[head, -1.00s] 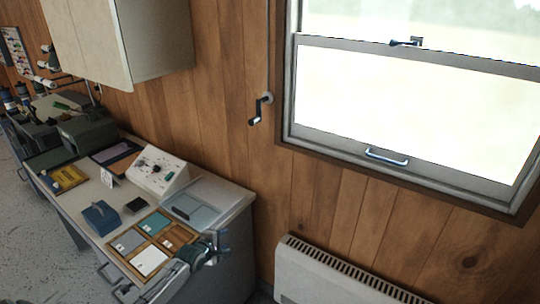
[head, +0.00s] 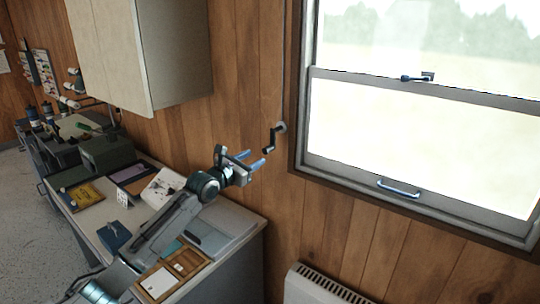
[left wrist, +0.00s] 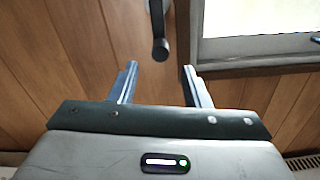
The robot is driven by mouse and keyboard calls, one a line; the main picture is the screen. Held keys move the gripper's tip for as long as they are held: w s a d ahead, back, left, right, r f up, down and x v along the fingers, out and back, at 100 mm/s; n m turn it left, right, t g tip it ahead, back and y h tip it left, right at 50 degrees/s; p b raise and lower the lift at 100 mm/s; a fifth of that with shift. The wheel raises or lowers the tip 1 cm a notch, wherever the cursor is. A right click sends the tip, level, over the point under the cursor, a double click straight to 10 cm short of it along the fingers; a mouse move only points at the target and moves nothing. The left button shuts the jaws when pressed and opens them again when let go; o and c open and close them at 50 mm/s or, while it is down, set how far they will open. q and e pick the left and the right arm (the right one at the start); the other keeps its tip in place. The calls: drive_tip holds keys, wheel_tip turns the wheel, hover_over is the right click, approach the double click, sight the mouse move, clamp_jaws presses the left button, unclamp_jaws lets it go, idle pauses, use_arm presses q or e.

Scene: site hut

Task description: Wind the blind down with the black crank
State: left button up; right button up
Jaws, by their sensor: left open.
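The black crank (head: 272,139) is mounted on the wood-panelled wall just left of the window, with its handle hanging down to the left. In the left wrist view the crank (left wrist: 158,28) points toward the camera, ahead of and between my fingers. My left gripper (head: 255,159) is open and empty, close to the crank's handle and slightly left of and below it in the head view. In the left wrist view the left gripper's fingers (left wrist: 160,75) are spread apart, not touching the handle. No lowered blind shows over the window (head: 420,130). My right gripper is not in view.
A bench (head: 255,222) with a tray (head: 192,262), a blue box (head: 114,236) and other gear stands below my left arm. A wall cabinet (head: 110,50) hangs above it. A heater (head: 325,288) sits under the window. The wall around the crank is clear.

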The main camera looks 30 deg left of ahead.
sight(269, 149)
use_arm(q)
drive_tip(key=w, duration=0.2)
drive_tip(key=w+b, duration=0.1)
drive_tip(key=w, duration=0.5)
drive_tip(key=shift+w+d+b, duration=0.2)
drive_tip(key=shift+d+b, duration=0.15)
drive_tip(key=shift+w, duration=0.6)
drive_tip(key=shift+c, duration=0.4)
clamp_jaws()
